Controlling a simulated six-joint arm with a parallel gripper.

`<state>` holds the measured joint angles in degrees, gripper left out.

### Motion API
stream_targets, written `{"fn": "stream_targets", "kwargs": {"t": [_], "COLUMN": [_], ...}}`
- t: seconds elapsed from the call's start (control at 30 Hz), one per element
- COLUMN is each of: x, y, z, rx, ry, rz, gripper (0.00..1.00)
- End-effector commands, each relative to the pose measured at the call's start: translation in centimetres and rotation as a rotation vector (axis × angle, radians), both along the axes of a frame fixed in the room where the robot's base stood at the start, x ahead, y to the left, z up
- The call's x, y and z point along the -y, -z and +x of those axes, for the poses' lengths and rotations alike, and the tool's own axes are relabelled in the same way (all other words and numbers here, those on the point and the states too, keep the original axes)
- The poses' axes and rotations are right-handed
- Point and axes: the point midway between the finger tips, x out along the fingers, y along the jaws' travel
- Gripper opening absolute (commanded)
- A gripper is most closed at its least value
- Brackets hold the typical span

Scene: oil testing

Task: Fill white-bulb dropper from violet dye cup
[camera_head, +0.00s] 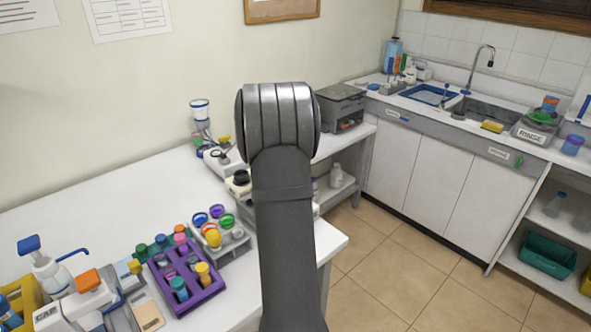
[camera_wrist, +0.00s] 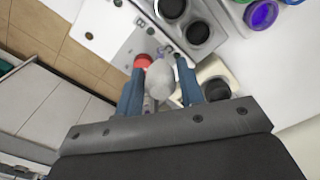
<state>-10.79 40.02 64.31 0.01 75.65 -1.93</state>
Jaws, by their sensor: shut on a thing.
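In the wrist view my gripper (camera_wrist: 161,70) has two blue fingers shut on the white-bulb dropper (camera_wrist: 161,84). Its pale bulb shows between the fingers; its lower part is largely hidden. A violet cup (camera_wrist: 262,14), seen from above, is at the upper right of that view, apart from my gripper. In the head view a violet cup (camera_head: 217,210) sits among other coloured cups on a pale rack. My arm hides my gripper and the dropper in the head view.
A pale rack with dark-mouthed wells (camera_wrist: 197,32) lies beyond the fingers, near a red round part (camera_wrist: 143,61). In the head view a purple tray (camera_head: 207,294) of bottles stands left of my arm. A grey box (camera_head: 341,108) stands behind.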

Motion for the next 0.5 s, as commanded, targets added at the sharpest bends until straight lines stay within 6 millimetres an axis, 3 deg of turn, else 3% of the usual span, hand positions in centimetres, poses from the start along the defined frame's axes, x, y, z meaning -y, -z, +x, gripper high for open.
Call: {"fn": "stream_targets", "kwargs": {"t": [0.03, 0.2, 0.33, 0.5], "x": [-2.3, -9.2, -13.3, -16.4], "y": [0.1, 0.4, 0.5, 0.6], "z": [-0.2, -1.4, -2.4, -3.4], "rx": [-0.002, -0.002, -0.001, -0.001], "ry": [-0.04, -0.16, -0.232, -0.288], "rz": [0.0, 0.001, 0.001, 0.001], "gripper": [0.28, 0.28, 0.28, 0.28]}}
